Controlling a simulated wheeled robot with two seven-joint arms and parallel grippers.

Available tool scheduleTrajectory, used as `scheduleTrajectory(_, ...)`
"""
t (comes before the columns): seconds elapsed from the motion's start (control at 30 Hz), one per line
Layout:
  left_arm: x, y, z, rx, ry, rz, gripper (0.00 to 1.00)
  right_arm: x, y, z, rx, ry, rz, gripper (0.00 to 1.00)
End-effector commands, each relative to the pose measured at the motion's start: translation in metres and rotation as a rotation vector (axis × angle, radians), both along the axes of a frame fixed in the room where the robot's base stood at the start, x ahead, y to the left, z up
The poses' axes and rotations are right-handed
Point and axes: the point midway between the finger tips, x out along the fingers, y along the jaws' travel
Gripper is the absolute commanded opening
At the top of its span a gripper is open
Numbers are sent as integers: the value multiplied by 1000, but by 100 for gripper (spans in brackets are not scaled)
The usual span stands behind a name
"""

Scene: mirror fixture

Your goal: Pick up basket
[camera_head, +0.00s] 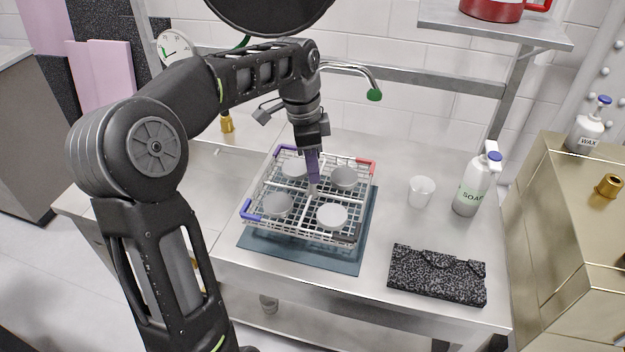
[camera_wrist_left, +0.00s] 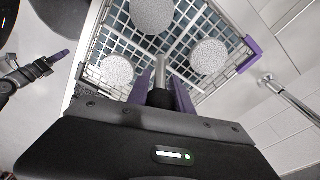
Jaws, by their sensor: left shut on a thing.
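The basket (camera_head: 298,232) is a pale wire rack with blue, red and dark corner pieces, over a blue-grey mat (camera_head: 262,246) on the steel counter. Several round grey-white cups sit in its compartments. My left gripper (camera_head: 313,184) points down into the middle of the basket and is shut on its upright central post. In the left wrist view the purple fingers of this gripper (camera_wrist_left: 160,85) flank the post, with the basket (camera_wrist_left: 247,55) beyond. I cannot tell whether the basket touches the mat. My right gripper (camera_wrist_left: 52,60) shows small at the left of that view; its opening is unclear.
A shelf (camera_head: 490,28) hangs at upper right, and a brass-coloured cabinet (camera_head: 560,220) stands at right.

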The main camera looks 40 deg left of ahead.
Motion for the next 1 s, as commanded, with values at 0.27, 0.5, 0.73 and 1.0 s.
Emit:
scheduleTrajectory(0.27,1,0,38,0,-5,-1,0,0,0,1,0,0,0,36)
scheduleTrajectory(0.5,0,0,41,1,-4,-1,0,0,0,1,0,0,0,36)
scheduleTrajectory(0.73,1,0,41,1,-4,-1,0,0,0,1,0,0,0,36)
scheduleTrajectory(1.0,1,-1,41,0,-4,-2,0,0,0,1,0,0,0,36)
